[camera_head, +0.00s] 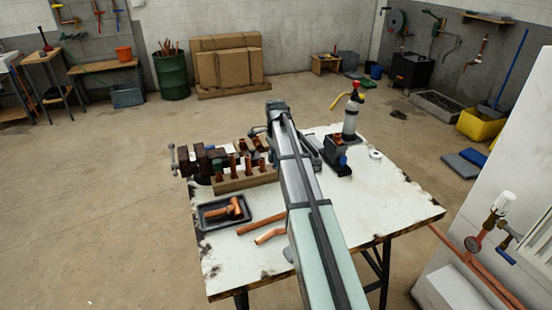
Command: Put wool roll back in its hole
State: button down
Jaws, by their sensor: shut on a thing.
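My arm reaches from the bottom of the view across the white worktable (400,205). Its far end is above the back part of the table, and my gripper's fingers are hidden behind the arm. I cannot make out a wool roll for certain; what the fingers hold does not show. A wooden block (245,181) with several upright copper pieces stands left of the arm. Some of its right end is close to the arm, and I cannot tell which of its holes is empty. A small white roll (375,154) lies on the right of the table; I cannot tell what it is.
A vise (205,162) is at the table's left edge. A black tray (214,222) holds a copper fitting, with loose copper pipes (262,226) beside it. A gas torch bottle (351,118) and a dark tool (337,155) stand behind right. The table's right front is clear.

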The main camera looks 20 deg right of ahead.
jog(key=shift+f, duration=0.15)
jog(key=shift+f, duration=0.3)
jog(key=c, duration=0.9)
grip_release()
jog(key=shift+r, duration=0.1)
jog(key=shift+r, duration=3.45)
